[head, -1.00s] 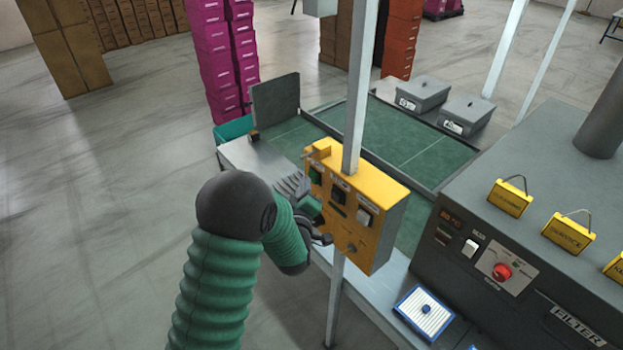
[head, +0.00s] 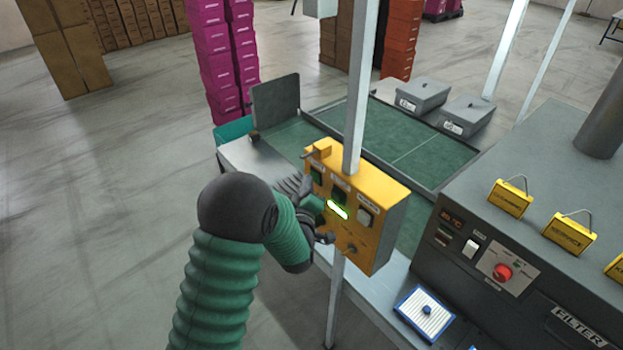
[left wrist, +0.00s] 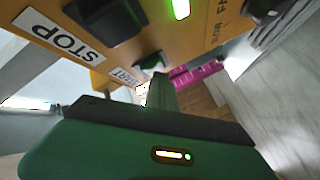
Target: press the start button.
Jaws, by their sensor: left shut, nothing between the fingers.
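A yellow control box (head: 383,236) is fixed to an upright post. Its green start button (head: 316,175) is at the left of the button row; it also shows beside the START label in the left wrist view (left wrist: 151,63). A green lamp (head: 338,210) on the box is lit. The button beside the STOP label is dark in the left wrist view (left wrist: 106,20). My left gripper (head: 308,197) is shut and empty, close in front of the box's left side, near the start button. I cannot tell whether it touches. My right gripper is not in view.
A grey machine (head: 470,215) with a red knob stands to the right. A blue-framed tray (head: 410,318) lies on the bench below the box. A green belt (head: 420,152) and grey bins (head: 425,93) are behind. Floor at the left is clear.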

